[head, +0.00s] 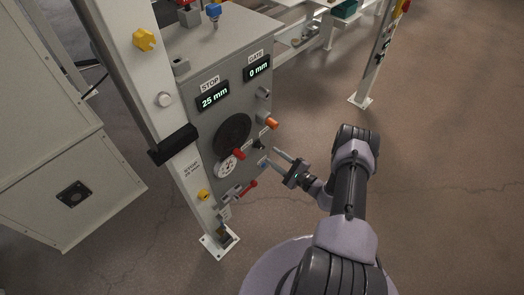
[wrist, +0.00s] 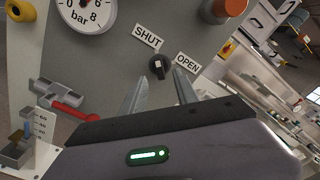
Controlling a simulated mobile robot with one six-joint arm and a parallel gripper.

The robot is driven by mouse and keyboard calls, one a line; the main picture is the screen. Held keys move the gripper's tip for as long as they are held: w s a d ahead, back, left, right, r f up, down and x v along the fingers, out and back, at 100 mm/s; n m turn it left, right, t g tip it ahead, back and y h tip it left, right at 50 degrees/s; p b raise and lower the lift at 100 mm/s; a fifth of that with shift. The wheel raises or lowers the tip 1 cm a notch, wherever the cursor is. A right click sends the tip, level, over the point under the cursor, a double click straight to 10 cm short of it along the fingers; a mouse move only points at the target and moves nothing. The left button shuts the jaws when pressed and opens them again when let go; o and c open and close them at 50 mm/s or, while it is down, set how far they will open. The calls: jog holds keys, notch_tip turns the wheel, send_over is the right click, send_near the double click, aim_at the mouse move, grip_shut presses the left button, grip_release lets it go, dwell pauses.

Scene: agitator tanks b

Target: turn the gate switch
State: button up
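The gate switch (wrist: 158,67) is a small black knob with a pale mark, on the grey panel between the SHUT label (wrist: 147,37) and the OPEN label (wrist: 187,63). I cannot tell exactly which label it points to. The gate display (head: 258,69) reads 0 mm in the head view. My gripper (wrist: 160,84) is open and empty, its two fingers pointing at the panel just below the knob and apart from each other. In the head view my gripper (head: 270,157) is at the lower right of the panel, close to its face. The exact gap is unclear.
The floor at right is clear.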

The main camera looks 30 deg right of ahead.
aim_at(262, 148)
jog(key=b+x, duration=0.1)
jog(key=x, duration=0.5)
jog(key=shift+w+a, duration=0.1)
jog(key=shift+w, duration=0.1)
jog(key=shift+c, duration=0.5)
grip_shut()
